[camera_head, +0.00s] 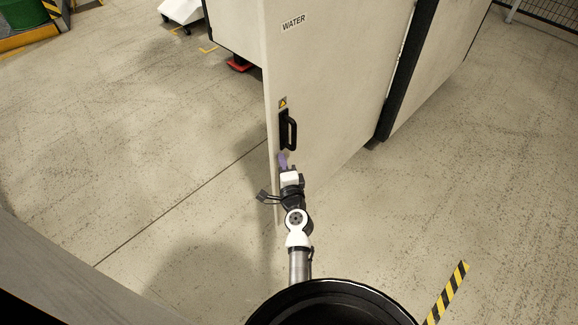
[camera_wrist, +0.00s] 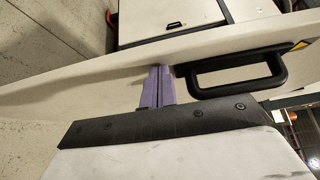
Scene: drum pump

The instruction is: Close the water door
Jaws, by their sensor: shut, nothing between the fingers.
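The water door (camera_head: 325,90) is a tall off-white panel labelled "WATER", standing swung out from the cabinet. Its black handle (camera_head: 289,131) is near its free edge, below a yellow warning sticker. My gripper (camera_head: 283,160) is just below the handle, close to the door face; its purple fingers are shut and empty. In the wrist view the purple fingers (camera_wrist: 158,84) are together beside one end of the handle (camera_wrist: 235,72), not around it. Whether the fingertips touch the door I cannot tell.
The cabinet (camera_head: 440,70) with a dark vertical edge stands behind and right of the door. A red foot (camera_head: 239,65) shows under it. A yellow-black floor strip (camera_head: 447,293) lies at lower right. The floor left of the door is clear.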

